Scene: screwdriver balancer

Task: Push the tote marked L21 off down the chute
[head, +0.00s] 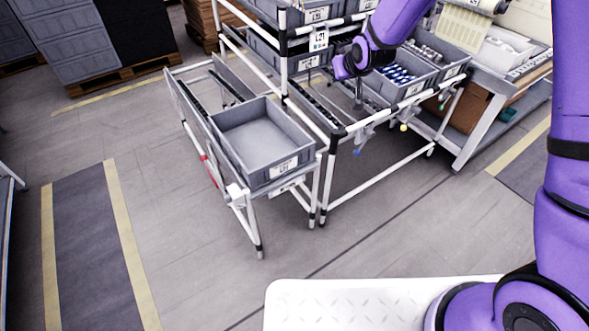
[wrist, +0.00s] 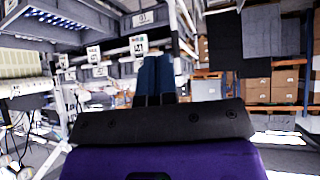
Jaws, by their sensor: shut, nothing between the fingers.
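An empty grey tote (head: 292,151) sits upright at the near end of the left roller chute (head: 185,115). Its front carries a small white label that seems to read L21.
White rack posts and shelves with grey bins stand beside the chute. A bin with blue parts (head: 395,76) is right of my gripper. A workbench (head: 505,75) stands at the right. Open floor (head: 170,220) lies left of and before the chute.

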